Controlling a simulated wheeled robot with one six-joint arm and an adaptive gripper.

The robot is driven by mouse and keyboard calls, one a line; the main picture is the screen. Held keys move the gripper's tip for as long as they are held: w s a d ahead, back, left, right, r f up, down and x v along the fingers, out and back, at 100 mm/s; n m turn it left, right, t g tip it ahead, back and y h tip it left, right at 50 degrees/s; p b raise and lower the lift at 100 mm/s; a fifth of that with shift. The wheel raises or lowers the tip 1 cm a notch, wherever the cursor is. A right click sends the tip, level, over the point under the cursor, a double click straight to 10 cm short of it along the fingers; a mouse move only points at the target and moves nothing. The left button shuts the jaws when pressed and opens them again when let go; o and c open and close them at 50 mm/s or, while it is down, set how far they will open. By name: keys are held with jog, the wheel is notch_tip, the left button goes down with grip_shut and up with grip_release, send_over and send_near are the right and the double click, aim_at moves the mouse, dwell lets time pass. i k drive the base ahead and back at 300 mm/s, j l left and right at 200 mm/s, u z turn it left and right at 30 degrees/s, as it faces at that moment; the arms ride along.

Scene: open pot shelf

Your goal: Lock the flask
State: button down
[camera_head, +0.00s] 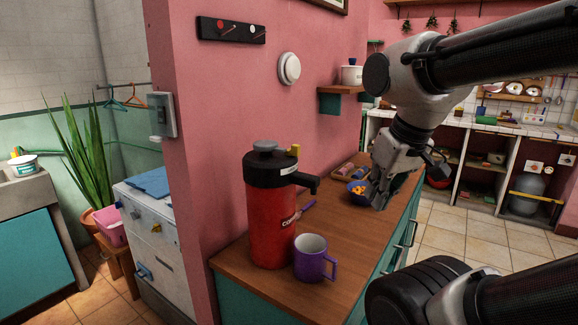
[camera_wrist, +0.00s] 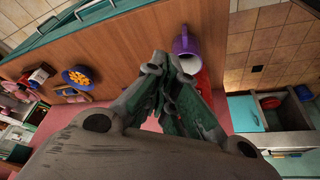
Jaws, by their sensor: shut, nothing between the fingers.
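The flask (camera_head: 268,220) is a red pump flask with a black top, a grey pump button (camera_head: 266,146) and a black spout pointing right. It stands upright on the wooden counter (camera_head: 330,220). A small yellow piece (camera_head: 294,150) sticks up on the right of its top, perhaps the lock. In the wrist view the flask is mostly hidden behind my gripper; a red part (camera_wrist: 204,82) shows. My gripper (camera_head: 379,203) is above the counter, right of the flask and apart from it. Its fingers (camera_wrist: 165,85) are shut and empty.
A purple mug (camera_head: 313,262) stands right in front of the flask; it also shows in the wrist view (camera_wrist: 186,41). A blue bowl with orange pieces (camera_head: 357,190) and a small tray (camera_head: 346,173) are farther back, near my gripper. The pink wall (camera_head: 215,120) borders the counter's left side.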

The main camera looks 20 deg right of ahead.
aim_at(295, 151)
jog(key=l, duration=0.7)
jog(key=k+l, duration=0.1)
jog(key=l, duration=0.6)
